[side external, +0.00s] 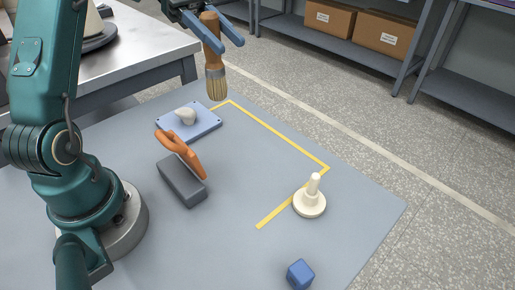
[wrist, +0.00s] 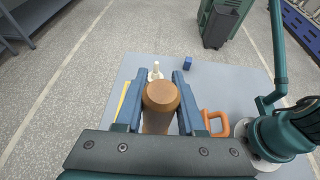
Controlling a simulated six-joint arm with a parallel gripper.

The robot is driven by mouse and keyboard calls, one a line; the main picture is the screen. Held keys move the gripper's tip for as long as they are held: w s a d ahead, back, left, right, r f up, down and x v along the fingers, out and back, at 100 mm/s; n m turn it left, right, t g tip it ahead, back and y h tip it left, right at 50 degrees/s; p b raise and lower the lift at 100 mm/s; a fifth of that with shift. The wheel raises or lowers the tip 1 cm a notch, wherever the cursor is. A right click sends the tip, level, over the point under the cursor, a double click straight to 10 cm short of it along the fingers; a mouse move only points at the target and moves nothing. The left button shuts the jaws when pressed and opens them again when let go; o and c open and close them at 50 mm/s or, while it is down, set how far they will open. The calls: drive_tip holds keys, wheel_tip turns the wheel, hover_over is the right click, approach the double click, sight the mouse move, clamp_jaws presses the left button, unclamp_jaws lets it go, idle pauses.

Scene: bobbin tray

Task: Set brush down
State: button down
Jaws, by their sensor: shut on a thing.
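My gripper (side external: 222,36) is shut on the handle and holds the brush up in the air near the far end of the mat. In the wrist view the round handle end (wrist: 160,96) sits between the two blue fingers of my gripper (wrist: 157,100). The bristles are hidden in the wrist view. I cannot tell the exact height of the bristles above the mat.
On the grey mat (side external: 240,180) are a blue plate (side external: 204,128) with a pale lump (side external: 186,116), an orange handle on a grey block (side external: 180,186), a cream peg on a round base (side external: 310,204) and a blue cube (side external: 300,273).

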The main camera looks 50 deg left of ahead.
drive_tip(key=shift+w+a+f+n+t, duration=0.1)
drive_tip(key=shift+a+f+n+t, duration=0.1)
drive_tip(key=shift+a, duration=0.4)
drive_tip(key=shift+w+a+f+n+t, duration=0.1)
drive_tip(key=shift+a+n+t, duration=0.1)
drive_tip(key=shift+a, duration=0.4)
drive_tip(key=w+d+f, duration=0.3)
drive_tip(key=d+f, duration=0.7)
drive_tip(key=f, duration=0.1)
drive_tip(key=shift+w+d, duration=0.2)
drive_tip(key=shift+d, duration=0.2)
drive_tip(key=shift+f, duration=0.15)
drive_tip(key=c, duration=0.5)
unclamp_jaws()
